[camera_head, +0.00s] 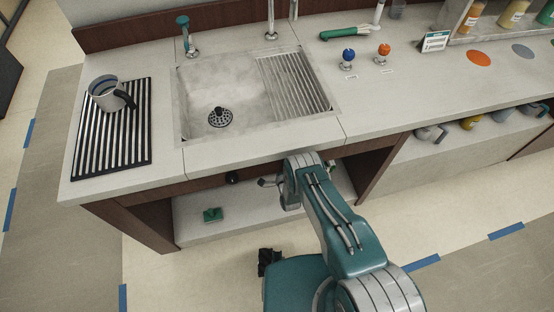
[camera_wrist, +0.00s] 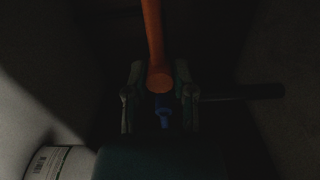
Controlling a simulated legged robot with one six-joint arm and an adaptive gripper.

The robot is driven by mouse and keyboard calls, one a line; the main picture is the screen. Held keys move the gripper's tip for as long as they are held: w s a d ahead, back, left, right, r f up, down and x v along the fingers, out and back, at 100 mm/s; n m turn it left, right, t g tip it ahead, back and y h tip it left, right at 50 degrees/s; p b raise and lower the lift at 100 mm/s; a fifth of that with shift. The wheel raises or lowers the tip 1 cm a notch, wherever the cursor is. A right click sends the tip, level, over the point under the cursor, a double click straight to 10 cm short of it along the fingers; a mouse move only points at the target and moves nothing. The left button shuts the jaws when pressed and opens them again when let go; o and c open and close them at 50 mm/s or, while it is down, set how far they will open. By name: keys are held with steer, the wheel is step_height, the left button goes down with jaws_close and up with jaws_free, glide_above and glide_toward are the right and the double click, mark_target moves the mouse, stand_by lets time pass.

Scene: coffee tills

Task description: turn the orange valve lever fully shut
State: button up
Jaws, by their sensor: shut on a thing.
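In the wrist view the orange valve lever (camera_wrist: 153,40) runs down from the top edge and ends in a rounded tip. My gripper (camera_wrist: 160,88) has one finger on each side of that tip and is shut on the lever. The lever points roughly straight up and down in this view. A small blue part (camera_wrist: 164,115) shows just below the tip. The valve body is lost in the dark. In the head view my arm reaches under the counter's front edge, and the lever and fingers are hidden there.
A dark bar (camera_wrist: 240,92) extends right of the fingers. A white labelled container (camera_wrist: 55,162) stands close at lower left. The counter edge (camera_head: 240,157) lies above my arm. The sink (camera_head: 222,90) is above.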

steer(key=shift+w+r, duration=0.1)
steer(key=shift+r, duration=0.15)
steer(key=shift+o, duration=0.4)
steer(key=shift+r, duration=0.2)
steer(key=o, duration=0.4)
steer(key=shift+a+r, duration=0.1)
steer(key=shift+r, duration=0.45)
steer(key=shift+c, duration=0.2)
steer(key=o, duration=0.9)
steer(key=shift+f, duration=0.1)
steer(key=v, duration=1.2)
steer(key=shift+f, duration=0.1)
